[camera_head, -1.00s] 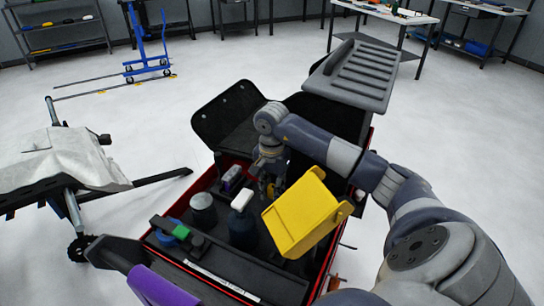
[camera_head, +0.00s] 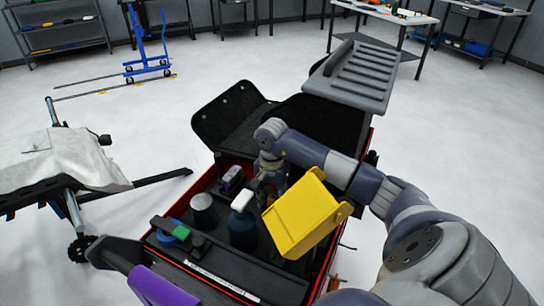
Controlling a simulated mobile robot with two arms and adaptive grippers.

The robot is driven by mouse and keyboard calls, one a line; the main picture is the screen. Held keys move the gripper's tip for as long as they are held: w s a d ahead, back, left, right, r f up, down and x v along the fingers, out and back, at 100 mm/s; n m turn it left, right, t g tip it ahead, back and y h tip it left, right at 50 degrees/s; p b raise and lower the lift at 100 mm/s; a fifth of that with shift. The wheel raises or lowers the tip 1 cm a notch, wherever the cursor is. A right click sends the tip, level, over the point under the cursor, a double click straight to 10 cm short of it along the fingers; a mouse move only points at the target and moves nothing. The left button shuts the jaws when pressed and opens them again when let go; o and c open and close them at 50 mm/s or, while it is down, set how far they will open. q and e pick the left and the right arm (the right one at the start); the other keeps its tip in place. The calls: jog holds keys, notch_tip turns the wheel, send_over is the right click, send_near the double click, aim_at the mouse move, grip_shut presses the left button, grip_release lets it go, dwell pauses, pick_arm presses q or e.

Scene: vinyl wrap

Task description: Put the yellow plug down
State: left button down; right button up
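My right arm reaches in from the right over the open red-edged cart (camera_head: 318,283). Its gripper (camera_head: 266,190) points down into the cart, left of a large yellow bin (camera_head: 300,216). The fingertips are small and dark, partly hidden among the things there, so I cannot tell whether they are open or shut. I cannot make out a yellow plug; it may be hidden by the gripper or the bin. My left gripper is not in view.
Near the gripper stand a dark bottle with a white top (camera_head: 242,222), a grey-topped can (camera_head: 203,208) and a purple-and-white item (camera_head: 232,179). A blue-and-green item (camera_head: 181,233) lies at the front left. A grey ridged lid (camera_head: 352,75) sticks out behind.

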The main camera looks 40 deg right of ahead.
aim_at(272, 197)
jog(key=shift+r, duration=0.15)
notch_tip(272, 197, up, 10)
jog(key=shift+r+b, duration=0.2)
jog(key=shift+b, duration=0.4)
jog(key=shift+r, duration=0.85)
